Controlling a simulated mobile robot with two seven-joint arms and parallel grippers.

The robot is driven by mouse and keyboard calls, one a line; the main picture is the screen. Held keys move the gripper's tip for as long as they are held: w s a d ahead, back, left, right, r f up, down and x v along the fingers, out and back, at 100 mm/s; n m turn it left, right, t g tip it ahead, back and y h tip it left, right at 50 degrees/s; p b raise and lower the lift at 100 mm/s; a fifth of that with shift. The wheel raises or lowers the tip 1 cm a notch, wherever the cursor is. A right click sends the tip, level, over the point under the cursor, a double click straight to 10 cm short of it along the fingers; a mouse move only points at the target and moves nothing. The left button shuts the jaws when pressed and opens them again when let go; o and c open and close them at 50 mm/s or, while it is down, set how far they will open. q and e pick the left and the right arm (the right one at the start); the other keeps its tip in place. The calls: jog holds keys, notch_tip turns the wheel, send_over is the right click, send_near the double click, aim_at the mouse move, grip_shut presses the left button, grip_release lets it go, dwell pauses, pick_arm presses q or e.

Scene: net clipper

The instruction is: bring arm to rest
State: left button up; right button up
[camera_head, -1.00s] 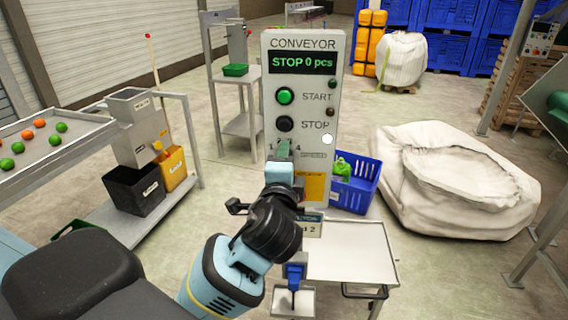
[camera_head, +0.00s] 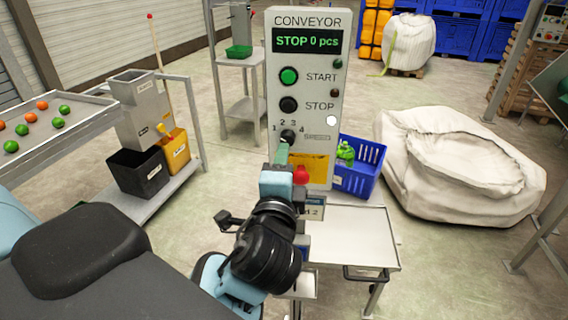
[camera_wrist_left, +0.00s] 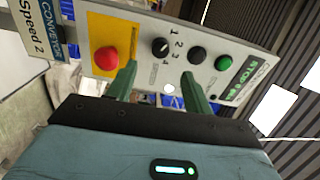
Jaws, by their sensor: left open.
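My left gripper (camera_head: 282,152) is in front of the lower part of the conveyor control panel (camera_head: 331,75), just below the speed knob (camera_head: 288,136). In the left wrist view its two green fingers (camera_wrist_left: 160,88) stand apart with nothing between them. The black speed knob (camera_wrist_left: 160,47), with digits 1 to 4, is beyond the fingertips and clear of them. The red button (camera_wrist_left: 106,58) on its yellow plate is also clear of the fingers. The display reads STOP 0 pcs. My right gripper is not in view.
A blue crate (camera_head: 374,186) holding something green stands right of the panel. A small table (camera_head: 350,240) is below. A white bulk bag (camera_head: 450,200) lies at right.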

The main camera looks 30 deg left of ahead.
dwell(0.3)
pick_arm(q)
jog(key=s+d+f+n+g+h, duration=0.1)
jog(key=d+f+h, duration=0.1)
jog(key=f, duration=0.7)
jog(key=s+d+f+g+h, duration=0.1)
jog(key=f+g+h, duration=0.15)
jog(key=f, duration=0.55)
jog(key=s+d+f+n+h, duration=0.1)
jog(key=s+d+f+h, duration=0.15)
jog(key=f, duration=0.65)
jog(key=s+f+n+g+h, duration=0.2)
jog(key=s+f+n, duration=0.6)
jog(key=s+f, duration=0.7)
jog(key=shift+s+f+n+g+h, duration=0.3)
jog(key=shift+s+f+g+h, duration=0.1)
jog(key=shift+f+g, duration=0.25)
jog(key=shift+w, duration=0.15)
